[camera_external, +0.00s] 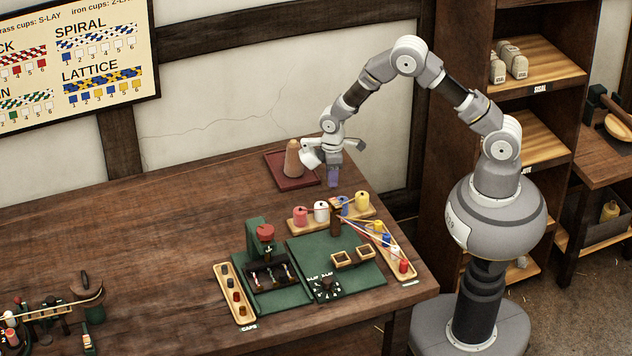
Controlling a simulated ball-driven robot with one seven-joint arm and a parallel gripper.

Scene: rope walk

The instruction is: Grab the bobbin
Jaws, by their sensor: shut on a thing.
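My gripper (333,165) is above the back right part of the workbench, just right of the dark red mat. It is shut on a small violet piece that looks like a bobbin (333,179), which it holds above the wooden rack. The jaws are small in this view and their contact is hard to see. On the rack below stand a red bobbin (300,216), a white bobbin (321,211), a blue bobbin (344,206) and a yellow bobbin (362,201).
A brown cone (292,160) stands on the red mat (283,182). A second rack (412,277) of bobbins, a green board (364,278) and a green press (256,238) with a red knob are in front. The bench's middle left (130,240) is clear.

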